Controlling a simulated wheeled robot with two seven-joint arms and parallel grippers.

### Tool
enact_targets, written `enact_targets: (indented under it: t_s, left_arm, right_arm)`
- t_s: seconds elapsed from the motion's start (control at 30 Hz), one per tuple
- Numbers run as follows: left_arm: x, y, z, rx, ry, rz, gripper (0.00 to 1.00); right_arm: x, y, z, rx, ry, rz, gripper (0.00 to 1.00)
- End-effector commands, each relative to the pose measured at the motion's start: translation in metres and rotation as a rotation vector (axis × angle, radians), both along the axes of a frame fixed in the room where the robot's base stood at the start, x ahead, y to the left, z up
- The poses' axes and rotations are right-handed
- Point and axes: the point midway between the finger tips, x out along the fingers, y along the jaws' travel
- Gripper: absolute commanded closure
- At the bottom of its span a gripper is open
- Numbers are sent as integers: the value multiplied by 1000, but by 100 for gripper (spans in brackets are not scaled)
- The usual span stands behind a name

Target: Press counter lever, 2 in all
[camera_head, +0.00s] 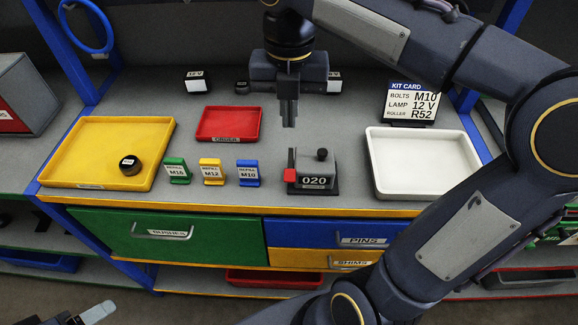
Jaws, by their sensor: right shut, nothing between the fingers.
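The counter (316,180) is a small grey box on the workbench, with "020" on its front face and a dark knob on top. A red lever (291,177) sits at its left side. My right gripper (289,122) points down, shut and empty, above and behind the counter and apart from it. Part of what looks like my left gripper (98,312) shows at the bottom left edge, well away from the counter; its finger opening cannot be made out.
Green (177,171), yellow (211,172) and blue (248,173) refill tags stand left of the counter. A yellow tray (75,165) holds a dark round part (130,165).

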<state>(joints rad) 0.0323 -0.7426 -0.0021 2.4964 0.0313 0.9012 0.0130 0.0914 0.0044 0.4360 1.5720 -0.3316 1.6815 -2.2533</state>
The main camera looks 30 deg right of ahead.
Motion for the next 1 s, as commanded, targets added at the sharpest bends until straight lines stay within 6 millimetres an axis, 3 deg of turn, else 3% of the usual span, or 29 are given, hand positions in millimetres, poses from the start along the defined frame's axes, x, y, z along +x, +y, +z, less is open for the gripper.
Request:
enact_targets:
  t_s: [0.47,1.0]
  left_arm:
    - [0,0,-1,0,0,0,33]
    - [0,0,-3,0,0,0,33]
  right_arm:
    - [0,0,-7,-2,2,12,100]
    - [0,0,-111,-1,6,11,100]
